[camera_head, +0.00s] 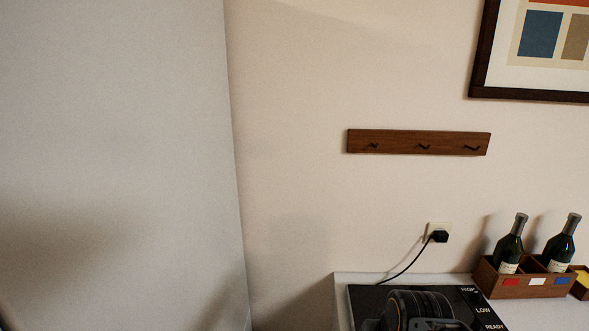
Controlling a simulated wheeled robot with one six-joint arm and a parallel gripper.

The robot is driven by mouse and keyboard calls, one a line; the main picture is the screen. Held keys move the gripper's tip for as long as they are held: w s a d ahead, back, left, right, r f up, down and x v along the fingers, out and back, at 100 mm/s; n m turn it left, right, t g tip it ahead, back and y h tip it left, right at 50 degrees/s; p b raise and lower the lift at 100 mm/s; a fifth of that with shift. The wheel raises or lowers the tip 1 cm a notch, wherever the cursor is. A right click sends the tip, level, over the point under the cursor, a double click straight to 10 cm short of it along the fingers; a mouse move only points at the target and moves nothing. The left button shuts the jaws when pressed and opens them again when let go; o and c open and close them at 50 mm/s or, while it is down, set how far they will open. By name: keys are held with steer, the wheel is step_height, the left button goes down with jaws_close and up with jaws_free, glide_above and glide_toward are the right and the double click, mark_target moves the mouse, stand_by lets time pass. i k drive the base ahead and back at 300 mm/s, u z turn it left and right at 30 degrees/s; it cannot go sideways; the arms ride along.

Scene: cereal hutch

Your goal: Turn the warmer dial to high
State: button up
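The warmer (366,297) is a flat black panel on a pale counter at the bottom of the view, cut off by the frame edge. White lettering on its right side includes LOW and READY, with another word above them that is hard to read. A dark ribbed round part with an orange ring, which looks like the end of my arm, covers the middle of the panel. No dial can be made out. My gripper's fingers cannot be made out, so whether they are open or shut does not show.
A black cord runs from the warmer to a plug in a wall outlet (430,228). A wooden crate (524,291) with two dark bottles (510,247) stands right of the warmer. A wooden hook rail (417,142) and a framed picture (479,60) hang above. A pale surface fills the left.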

mark_target(476, 296)
steer(key=k, duration=0.4)
steer(key=z, duration=1.45)
steer(key=i, duration=0.25)
steer(key=u, duration=2.7)
steer(key=k, duration=1.05)
steer(key=z, duration=1.35)
steer(key=i, duration=0.9)
